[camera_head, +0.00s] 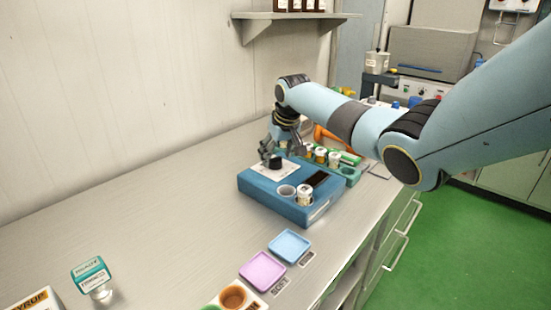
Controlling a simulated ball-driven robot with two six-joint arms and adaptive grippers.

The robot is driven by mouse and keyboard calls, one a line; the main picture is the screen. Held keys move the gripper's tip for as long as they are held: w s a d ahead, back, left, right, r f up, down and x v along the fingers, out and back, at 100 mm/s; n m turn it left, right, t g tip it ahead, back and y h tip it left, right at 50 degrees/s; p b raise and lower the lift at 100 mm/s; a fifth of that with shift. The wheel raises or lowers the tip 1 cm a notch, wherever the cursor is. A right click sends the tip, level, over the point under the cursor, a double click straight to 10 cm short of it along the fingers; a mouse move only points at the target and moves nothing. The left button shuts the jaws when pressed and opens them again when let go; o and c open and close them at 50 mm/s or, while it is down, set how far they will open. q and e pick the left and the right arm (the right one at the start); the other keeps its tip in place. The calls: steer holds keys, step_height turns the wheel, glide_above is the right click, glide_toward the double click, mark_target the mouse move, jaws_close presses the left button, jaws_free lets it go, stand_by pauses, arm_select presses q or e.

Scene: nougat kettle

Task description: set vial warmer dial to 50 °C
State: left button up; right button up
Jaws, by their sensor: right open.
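The vial warmer (262,191) is a blue box on the pale counter. Its white dial plate (289,174) is on the far left part of the top. A black dial (275,162) stands on that plate. A white-capped vial (304,196) stands in a well near the front, beside a round well (286,190) that looks empty. My right gripper (276,151) is open and points down right at the dial, with its fingers close around or above it. I cannot tell whether they touch it. The dial's markings are too small to read. My left gripper is out of view.
Behind the warmer is a green rack (352,173) with several vials. Blue (289,245) and pink (262,271) trays lie in front. A shelf (295,16) hangs on the wall. The left counter is mostly clear.

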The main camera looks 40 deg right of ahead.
steer(key=shift+x, duration=0.9)
steer(key=shift+c, duration=1.2)
steer(key=c, duration=0.7)
steer(key=shift+c, duration=1)
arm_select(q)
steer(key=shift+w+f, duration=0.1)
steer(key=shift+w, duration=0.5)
